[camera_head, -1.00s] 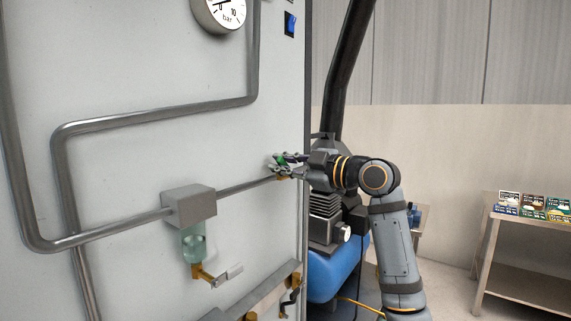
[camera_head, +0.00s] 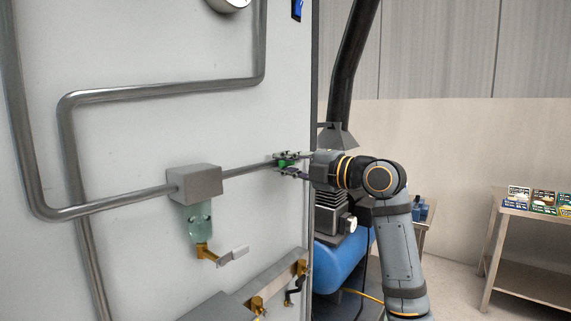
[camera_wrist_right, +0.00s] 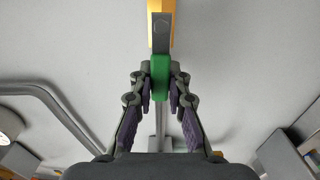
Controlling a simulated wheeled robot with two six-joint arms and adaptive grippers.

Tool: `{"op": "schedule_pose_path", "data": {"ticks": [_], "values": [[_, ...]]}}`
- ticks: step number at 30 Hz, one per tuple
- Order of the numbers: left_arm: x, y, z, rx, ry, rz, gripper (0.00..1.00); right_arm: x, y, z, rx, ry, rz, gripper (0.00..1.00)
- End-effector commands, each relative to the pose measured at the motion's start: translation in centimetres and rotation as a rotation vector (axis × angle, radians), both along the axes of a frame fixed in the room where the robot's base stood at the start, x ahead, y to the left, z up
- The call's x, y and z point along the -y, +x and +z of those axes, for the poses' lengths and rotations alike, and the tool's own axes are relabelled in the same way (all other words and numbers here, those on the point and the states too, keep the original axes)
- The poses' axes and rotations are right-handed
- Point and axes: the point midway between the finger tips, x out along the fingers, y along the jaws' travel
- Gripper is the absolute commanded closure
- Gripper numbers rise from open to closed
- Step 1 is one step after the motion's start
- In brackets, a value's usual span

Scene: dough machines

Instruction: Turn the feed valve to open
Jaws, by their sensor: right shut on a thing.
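The feed valve has a green handle (camera_head: 286,163) on the pipe at the panel's right side. It also shows in the right wrist view (camera_wrist_right: 160,78), in front of a grey and yellow valve body (camera_wrist_right: 161,25). My right gripper (camera_head: 283,164) reaches in from the right, with its fingers above and below the handle. In the right wrist view my right gripper (camera_wrist_right: 160,88) has its fingertips on both sides of the green handle and is shut on it. The fingers hide part of the valve in the head view. My left gripper is not in view.
A grey block with a clear cup (camera_head: 196,187) and brass drain tap (camera_head: 206,253) sits left along the pipe. A ledge with brass fittings (camera_head: 257,304) is below. A blue tank (camera_head: 338,262) stands behind my right arm. A table (camera_head: 533,217) is far right.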

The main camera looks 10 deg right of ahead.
Motion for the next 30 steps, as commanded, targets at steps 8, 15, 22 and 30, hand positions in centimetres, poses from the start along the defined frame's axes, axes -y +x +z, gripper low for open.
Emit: {"op": "schedule_pose_path", "data": {"ticks": [8, 15, 22, 30], "values": [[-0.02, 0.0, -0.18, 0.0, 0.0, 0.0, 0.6, -0.01, 0.02, -0.32, 0.018, -0.028, 0.001, 1.0], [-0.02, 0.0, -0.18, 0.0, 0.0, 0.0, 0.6, 0.0, 0.02, -0.36, 0.017, -0.03, 0.0, 1.0], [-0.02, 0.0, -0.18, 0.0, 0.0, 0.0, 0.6, 0.01, 0.03, -0.36, 0.017, -0.028, 0.0, 0.66], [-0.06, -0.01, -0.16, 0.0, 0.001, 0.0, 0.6, 0.0, 0.0, -0.24, 0.019, -0.027, 0.0, 0.6]]}}
